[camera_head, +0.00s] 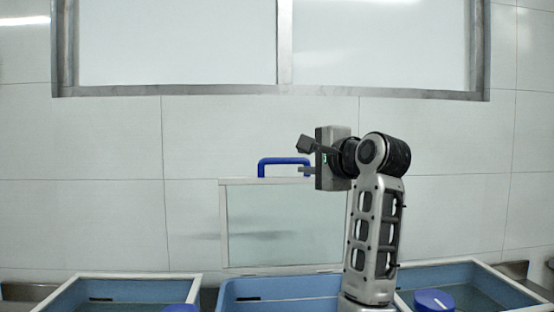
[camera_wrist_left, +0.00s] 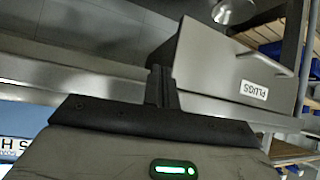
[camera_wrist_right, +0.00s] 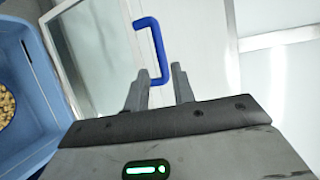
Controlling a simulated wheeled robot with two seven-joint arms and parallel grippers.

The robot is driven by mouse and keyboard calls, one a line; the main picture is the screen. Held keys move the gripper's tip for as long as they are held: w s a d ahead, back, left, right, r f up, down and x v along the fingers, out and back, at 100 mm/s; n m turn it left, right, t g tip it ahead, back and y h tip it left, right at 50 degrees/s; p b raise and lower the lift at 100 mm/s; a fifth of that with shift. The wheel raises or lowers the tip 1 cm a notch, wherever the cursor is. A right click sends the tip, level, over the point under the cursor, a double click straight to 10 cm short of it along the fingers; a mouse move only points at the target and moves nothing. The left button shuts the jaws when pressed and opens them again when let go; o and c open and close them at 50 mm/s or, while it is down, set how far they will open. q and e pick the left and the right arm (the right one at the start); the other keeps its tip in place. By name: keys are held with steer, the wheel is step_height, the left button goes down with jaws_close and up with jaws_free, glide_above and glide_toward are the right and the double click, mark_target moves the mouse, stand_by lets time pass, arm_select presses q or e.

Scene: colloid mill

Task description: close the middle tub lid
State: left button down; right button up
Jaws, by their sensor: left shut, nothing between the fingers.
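The middle tub lid (camera_head: 280,225) stands raised, a clear panel in a pale frame, above the blue middle tub (camera_head: 285,288). Its blue handle (camera_head: 283,161) is on the top edge. My right gripper (camera_head: 306,171) is at the handle's right end, its arm covering part of the lid's right side. In the right wrist view, the right gripper (camera_wrist_right: 160,74) is open, with the near end of the handle (camera_wrist_right: 155,40) between or just beyond its fingertips; contact cannot be told. My left gripper (camera_wrist_left: 160,72) is shut and empty, away from the tubs.
Blue tubs stand to the left (camera_head: 125,290) and right (camera_head: 470,280) of the middle one. A blue round object (camera_head: 433,300) is at the front right. In the left wrist view, a grey box labelled PLUGS (camera_wrist_left: 235,75) is close to the left fingers. A tiled wall is behind.

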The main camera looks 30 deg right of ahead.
mark_target(284, 161)
steer(key=w+p, duration=0.1)
steer(key=w, duration=0.3)
steer(key=w+f+p, duration=0.1)
steer(key=w, duration=0.3)
steer(key=w+p, duration=0.1)
steer(key=w, duration=0.3)
steer(key=shift+w+d+f, duration=0.25)
steer(key=shift+d, duration=0.05)
jaws_close()
